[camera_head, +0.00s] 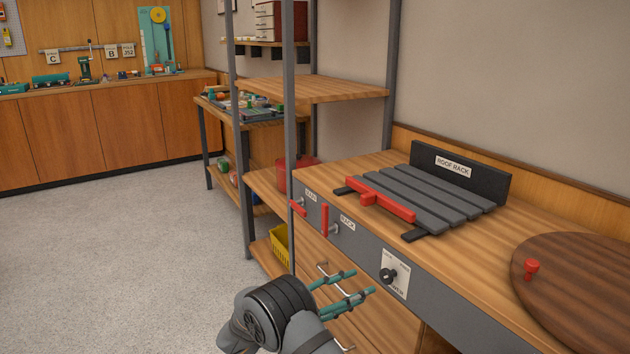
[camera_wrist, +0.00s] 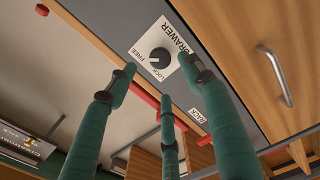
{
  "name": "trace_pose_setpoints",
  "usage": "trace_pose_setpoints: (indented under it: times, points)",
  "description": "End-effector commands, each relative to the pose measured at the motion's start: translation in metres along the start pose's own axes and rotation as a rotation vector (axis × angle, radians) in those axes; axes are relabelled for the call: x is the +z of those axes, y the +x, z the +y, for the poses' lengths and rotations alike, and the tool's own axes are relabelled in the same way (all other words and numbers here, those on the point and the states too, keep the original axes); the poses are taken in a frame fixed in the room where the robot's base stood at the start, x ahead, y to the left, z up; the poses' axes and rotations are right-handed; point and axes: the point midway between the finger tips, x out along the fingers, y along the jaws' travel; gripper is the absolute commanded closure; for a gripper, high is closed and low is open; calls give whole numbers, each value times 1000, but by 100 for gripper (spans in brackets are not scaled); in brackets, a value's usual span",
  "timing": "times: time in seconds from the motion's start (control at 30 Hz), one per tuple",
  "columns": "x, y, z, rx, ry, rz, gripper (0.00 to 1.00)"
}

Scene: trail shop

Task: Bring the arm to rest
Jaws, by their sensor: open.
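My gripper (camera_head: 345,290) is at the lower middle of the head view, in front of the wooden drawer fronts below the bench top. Its green fingers are spread apart with nothing between them. In the wrist view the open fingers (camera_wrist: 160,82) reach up toward a black knob (camera_wrist: 160,58) on a white plate marked DRAWER, FREE and LOCK. The same knob (camera_head: 388,276) shows in the head view, just right of the fingertips. A visible gap separates fingers and knob in the head view. I cannot tell which way the knob is set.
A metal drawer handle (camera_wrist: 274,76) is near the fingers. A grey slatted rack (camera_head: 430,200) with a red bar (camera_head: 380,197) lies on the bench. Red levers (camera_head: 325,220) project from the bench front. A shelf post (camera_head: 290,130) stands behind. The floor (camera_head: 120,270) at left is clear.

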Motion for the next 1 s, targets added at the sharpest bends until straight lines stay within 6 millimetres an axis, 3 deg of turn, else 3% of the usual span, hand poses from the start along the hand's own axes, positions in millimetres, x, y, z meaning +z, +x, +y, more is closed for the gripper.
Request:
trace_pose_setpoints:
  times: [0.2, 0.43, 1.0]
  points:
    - [1, 43, 0, 0, 0, -2, 49]
    - [0, 70, 0, 0, 0, -1, 49]
    - [-1, 70, -1, 0, -17, 2, 49]
